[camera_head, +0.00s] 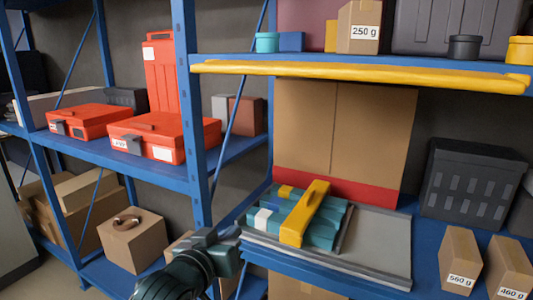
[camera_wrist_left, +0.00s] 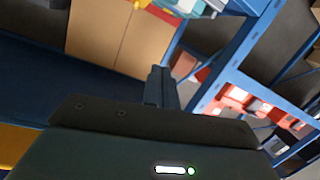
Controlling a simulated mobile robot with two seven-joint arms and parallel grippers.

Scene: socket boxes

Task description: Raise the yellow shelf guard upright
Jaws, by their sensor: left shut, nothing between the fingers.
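The yellow shelf guard (camera_head: 360,74) is a long bar along the front edge of the upper blue shelf, lying low and level, below the goods there. A yellow strip at the lower left of the left wrist view (camera_wrist_left: 14,145) may be the same guard; I cannot be sure. My left gripper (camera_head: 232,240) is at the lower middle of the head view, below and left of the guard and well apart from it. Its dark fingers (camera_wrist_left: 160,85) are together and empty in the wrist view. My right gripper is not in view.
Behind the guard stand a 250 g carton (camera_head: 360,27) and a dark pot (camera_head: 465,48). Below it, a teal item with a yellow handle (camera_head: 304,212) lies on a grey tray (camera_head: 375,245). A blue post (camera_head: 190,120) rises left, near red cases (camera_head: 160,132).

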